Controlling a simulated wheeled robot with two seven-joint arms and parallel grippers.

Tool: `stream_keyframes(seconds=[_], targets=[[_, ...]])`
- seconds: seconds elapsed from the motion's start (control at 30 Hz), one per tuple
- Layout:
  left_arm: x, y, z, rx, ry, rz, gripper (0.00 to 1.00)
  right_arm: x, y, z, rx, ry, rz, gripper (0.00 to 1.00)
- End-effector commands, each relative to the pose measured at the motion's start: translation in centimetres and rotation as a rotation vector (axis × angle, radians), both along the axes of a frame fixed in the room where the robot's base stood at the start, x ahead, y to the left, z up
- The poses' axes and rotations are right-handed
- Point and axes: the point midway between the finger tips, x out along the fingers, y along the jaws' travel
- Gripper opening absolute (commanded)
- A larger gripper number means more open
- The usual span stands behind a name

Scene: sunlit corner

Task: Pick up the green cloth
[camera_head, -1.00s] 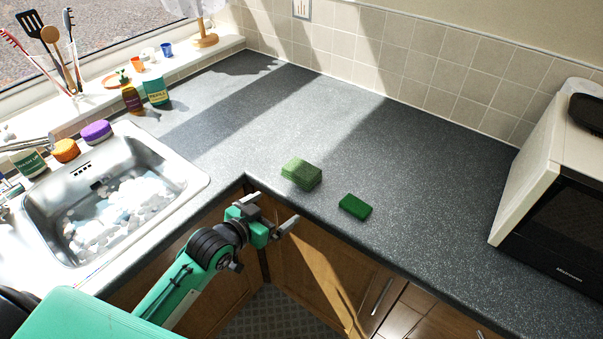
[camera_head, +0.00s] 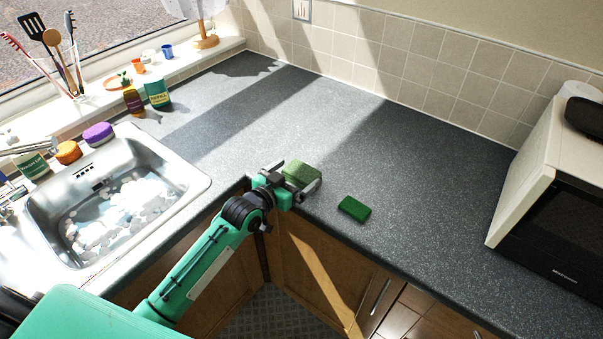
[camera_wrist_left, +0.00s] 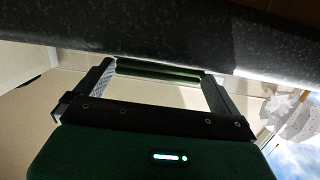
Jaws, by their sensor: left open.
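The green cloth (camera_head: 303,174) is a folded, lighter green block on the dark worktop, near the front edge by the inner corner. My left gripper (camera_head: 300,180) is open at the cloth, with one finger on its far left side and the other at its near right side. In the left wrist view the cloth (camera_wrist_left: 158,71) shows as a green strip between the two fingertips of my gripper (camera_wrist_left: 160,76). Whether the fingers touch it I cannot tell. My right gripper is not in view.
A darker green sponge-like block (camera_head: 354,208) lies to the right of the cloth. A sink (camera_head: 196,180) with suds is at the left, and a microwave (camera_head: 545,225) stands at the right. Bottles (camera_head: 157,93) stand near the window. The worktop (camera_head: 330,120) behind the cloth is clear.

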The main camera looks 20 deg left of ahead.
Motion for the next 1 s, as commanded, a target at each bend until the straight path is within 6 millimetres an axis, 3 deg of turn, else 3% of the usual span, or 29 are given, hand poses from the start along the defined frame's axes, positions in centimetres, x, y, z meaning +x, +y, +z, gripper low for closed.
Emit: stream_keyframes(seconds=[0.4, 0.7, 0.87, 1.0], targets=[[4.2, -1.7, -0.9, -0.001, 0.000, 0.000, 1.00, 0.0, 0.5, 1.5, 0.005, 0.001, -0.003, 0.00], [4.5, -1.8, -1.0, 0.000, 0.000, 0.000, 1.00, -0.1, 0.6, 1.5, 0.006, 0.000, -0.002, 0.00], [4.5, -1.8, -1.0, 0.000, 0.000, 0.000, 0.69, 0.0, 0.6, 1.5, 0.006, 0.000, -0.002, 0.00], [4.5, -1.8, -1.0, 0.000, 0.000, 0.000, 0.69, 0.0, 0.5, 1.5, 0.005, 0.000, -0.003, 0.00]])
